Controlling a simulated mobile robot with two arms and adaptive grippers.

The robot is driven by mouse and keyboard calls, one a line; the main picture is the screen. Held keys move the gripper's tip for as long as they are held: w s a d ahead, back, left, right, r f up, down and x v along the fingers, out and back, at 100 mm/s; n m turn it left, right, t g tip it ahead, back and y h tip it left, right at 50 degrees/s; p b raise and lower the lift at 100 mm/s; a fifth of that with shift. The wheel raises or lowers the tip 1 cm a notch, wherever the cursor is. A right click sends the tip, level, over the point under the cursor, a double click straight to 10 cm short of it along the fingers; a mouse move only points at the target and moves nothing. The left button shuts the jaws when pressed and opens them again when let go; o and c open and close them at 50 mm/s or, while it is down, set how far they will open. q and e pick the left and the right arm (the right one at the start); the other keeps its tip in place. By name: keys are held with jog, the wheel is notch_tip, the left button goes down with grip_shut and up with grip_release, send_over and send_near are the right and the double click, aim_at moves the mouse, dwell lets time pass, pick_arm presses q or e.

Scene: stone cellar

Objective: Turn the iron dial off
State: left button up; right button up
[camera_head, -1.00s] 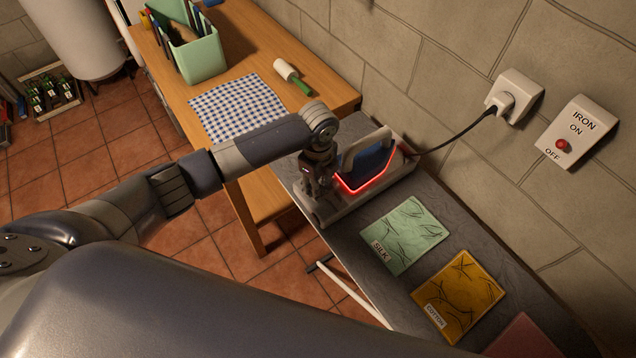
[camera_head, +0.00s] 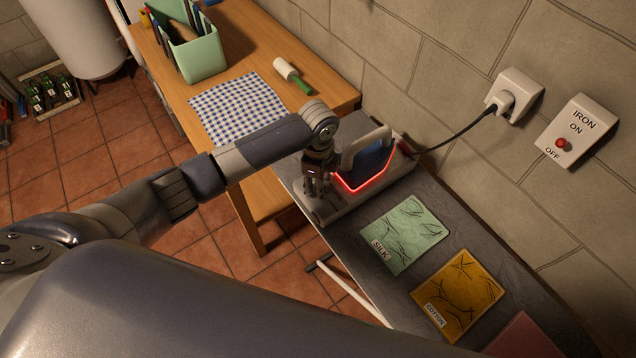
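The iron (camera_head: 374,160) has a grey handle and a blue body, with a red glowing line along its lower edge. It rests on a grey base (camera_head: 345,205) on the ironing board. My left gripper (camera_head: 318,190) points down at the left end of this base, beside the iron. Its fingertips are small and dark, so I cannot tell their opening or what they touch. No dial is clearly visible under them. A white wall box labelled IRON (camera_head: 577,132) has ON and OFF marks and a red knob (camera_head: 562,143). My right gripper is not in view.
The iron's cord runs to a wall socket (camera_head: 515,94). Silk (camera_head: 405,236) and cotton (camera_head: 460,297) cloths lie on the board (camera_head: 350,240). A wooden table (camera_head: 335,95) behind holds a green caddy (camera_head: 200,55), a checked cloth (camera_head: 238,107) and a lint roller (camera_head: 292,76).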

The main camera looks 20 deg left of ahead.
pick_arm(q)
jog(key=o, duration=1)
jog(key=shift+o, duration=0.4)
notch_tip(320, 180, up, 12)
